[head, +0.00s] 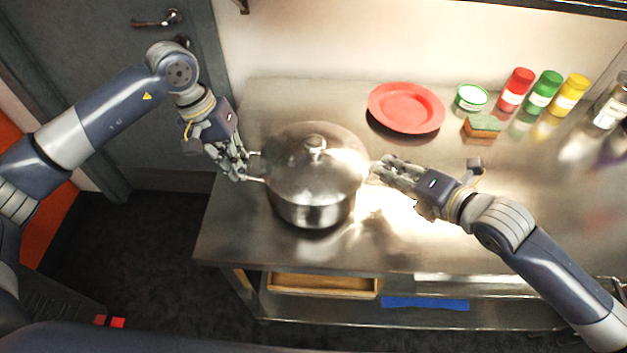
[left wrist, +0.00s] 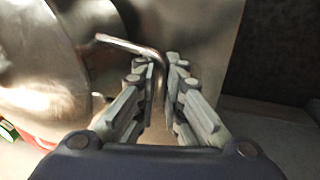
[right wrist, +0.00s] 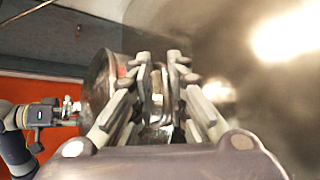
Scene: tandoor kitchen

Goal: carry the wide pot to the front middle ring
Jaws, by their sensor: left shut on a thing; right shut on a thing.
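The wide pot (head: 312,205) is a shiny metal pot with a lid (head: 300,150) and a knob on top. It is upright at the left end of the steel table in the head view; I cannot tell whether it touches the top. My left gripper (head: 248,168) is shut on the pot's left side handle, and the bent handle runs between its fingers in the left wrist view (left wrist: 160,80). My right gripper (head: 378,170) is shut on the right side handle, partly hidden by its fingers in the right wrist view (right wrist: 158,85). No stove ring is in view.
The steel table (head: 420,235) is clear in front and right of the pot. A red plate (head: 406,107), a green-rimmed tub (head: 471,97), a sponge (head: 482,127) and red (head: 516,90), green (head: 542,92) and yellow (head: 568,95) bottles stand along the back. A wooden tray (head: 325,287) lies on the lower shelf.

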